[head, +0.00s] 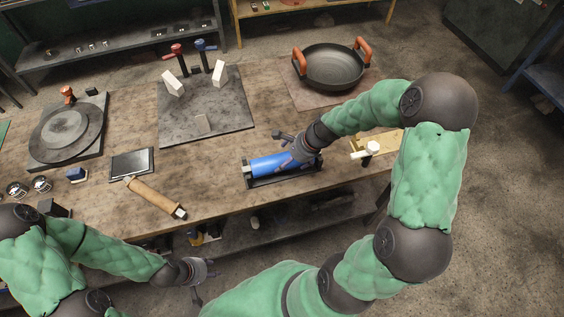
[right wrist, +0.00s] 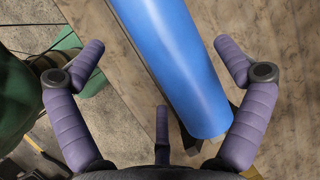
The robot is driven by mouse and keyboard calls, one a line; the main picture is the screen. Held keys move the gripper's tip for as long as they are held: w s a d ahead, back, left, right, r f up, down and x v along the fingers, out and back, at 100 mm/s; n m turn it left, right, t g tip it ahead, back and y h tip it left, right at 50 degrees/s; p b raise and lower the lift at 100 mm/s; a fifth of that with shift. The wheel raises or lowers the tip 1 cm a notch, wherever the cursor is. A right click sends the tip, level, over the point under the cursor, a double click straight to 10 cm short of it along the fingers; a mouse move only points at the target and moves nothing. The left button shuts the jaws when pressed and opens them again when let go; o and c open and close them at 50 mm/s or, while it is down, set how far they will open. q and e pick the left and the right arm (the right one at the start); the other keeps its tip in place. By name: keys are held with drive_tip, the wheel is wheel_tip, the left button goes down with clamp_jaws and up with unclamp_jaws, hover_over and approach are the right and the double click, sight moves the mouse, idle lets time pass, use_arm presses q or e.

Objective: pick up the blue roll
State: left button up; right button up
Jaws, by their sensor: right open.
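The blue roll (head: 268,164) lies in a dark cradle (head: 284,178) near the front edge of the wooden table. In the right wrist view the blue roll (right wrist: 178,62) runs between the spread fingers, with the table below it. My right gripper (head: 287,152) is open above the roll's right part, and it also shows in the right wrist view (right wrist: 160,58). The fingers do not close on the roll; whether any finger touches it I cannot tell. My left gripper (head: 198,274) is low in front of the table, away from the roll; its fingers are too small to read.
A black pan (head: 333,68) with orange handles stands at the back right. A dark plate (head: 207,113) with white blocks lies mid-table. A round turntable (head: 66,132), a flat black tablet (head: 132,163) and a tan roller (head: 154,197) are at left. A white-headed tool (head: 371,150) lies right of the cradle.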

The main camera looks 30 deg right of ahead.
drive_tip(key=b+x, duration=0.1)
drive_tip(key=x, duration=0.4)
drive_tip(key=shift+d, duration=0.15)
drive_tip(key=shift+r, duration=0.1)
drive_tip(key=shift+r, duration=0.1)
drive_tip(key=c, duration=1.5)
